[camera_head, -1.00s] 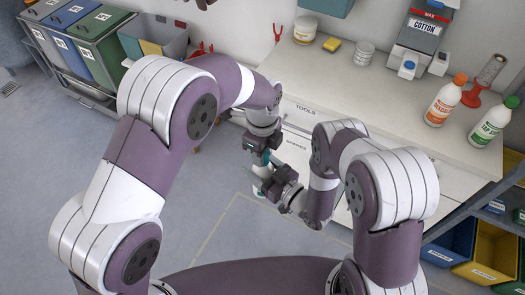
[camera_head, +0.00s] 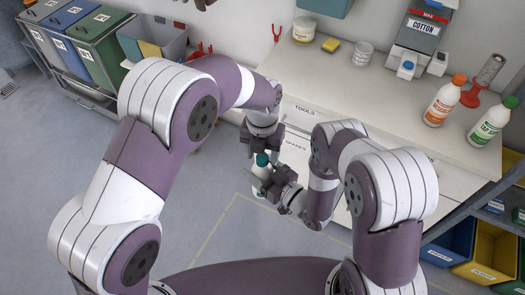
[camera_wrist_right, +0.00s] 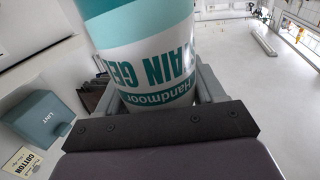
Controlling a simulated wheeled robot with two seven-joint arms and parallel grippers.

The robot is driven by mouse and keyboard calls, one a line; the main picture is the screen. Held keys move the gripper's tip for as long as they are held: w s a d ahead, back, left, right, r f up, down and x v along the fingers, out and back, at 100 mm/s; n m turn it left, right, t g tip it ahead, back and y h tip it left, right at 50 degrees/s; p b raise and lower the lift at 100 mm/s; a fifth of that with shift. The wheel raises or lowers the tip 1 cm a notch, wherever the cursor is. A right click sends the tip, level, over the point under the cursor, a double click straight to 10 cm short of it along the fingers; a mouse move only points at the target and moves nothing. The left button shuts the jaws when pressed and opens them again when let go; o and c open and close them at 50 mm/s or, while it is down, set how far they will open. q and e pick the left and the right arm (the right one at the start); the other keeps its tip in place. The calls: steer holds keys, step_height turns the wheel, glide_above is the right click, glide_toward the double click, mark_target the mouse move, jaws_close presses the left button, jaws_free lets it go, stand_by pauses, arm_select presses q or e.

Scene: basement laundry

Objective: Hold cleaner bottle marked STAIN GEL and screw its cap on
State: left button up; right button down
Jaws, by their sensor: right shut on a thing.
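The cleaner bottle (camera_head: 261,174) is white and teal. It stands roughly upright in my right gripper (camera_head: 268,178), which is shut around its body. In the right wrist view the bottle (camera_wrist_right: 150,62) fills the upper middle, with "AIN GEL" readable upside down on its label. The teal cap (camera_head: 262,159) sits at the top of the bottle; I cannot tell how tightly it is seated. My left gripper (camera_head: 263,151) is right above the cap, pointing down, with its fingers apart and the cap showing below and between them.
A counter (camera_head: 375,95) with drawers stands behind the grippers. Bins (camera_head: 100,40) stand at the back left. The floor at left is clear.

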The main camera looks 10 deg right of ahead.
arm_select(q)
steer(key=shift+r, duration=2.25)
steer(key=shift+c, duration=0.4)
